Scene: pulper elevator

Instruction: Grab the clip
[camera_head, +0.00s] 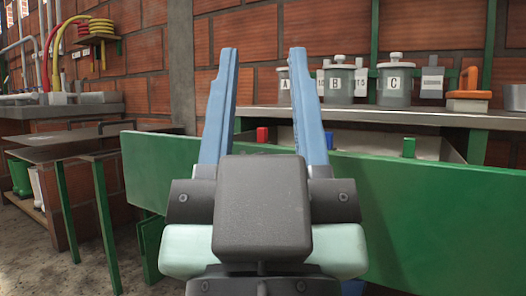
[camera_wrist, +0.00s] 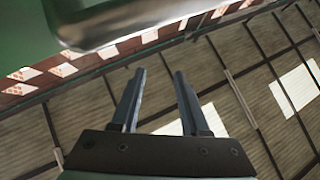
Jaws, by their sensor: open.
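My gripper (camera_head: 263,52) is open and empty, with its two blue fingers pointing up and apart in the head view. The wrist view also shows the open fingers (camera_wrist: 160,72) with nothing between them. No thing can be told for sure as the clip. A small red piece (camera_head: 262,135), a small blue piece (camera_head: 329,139) and a small green piece (camera_head: 408,147) show behind the green panel. My gripper is in front of them, and their shapes are too small to tell.
A long green panel (camera_head: 440,215) stands across the front. Behind it, a shelf (camera_head: 440,118) bears labelled grey jars (camera_head: 395,85) and an orange-handled tool (camera_head: 468,90). A dark table (camera_head: 80,150) stands left. The wrist view shows slatted roofing (camera_wrist: 240,60) and a blurred metal edge (camera_wrist: 130,30).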

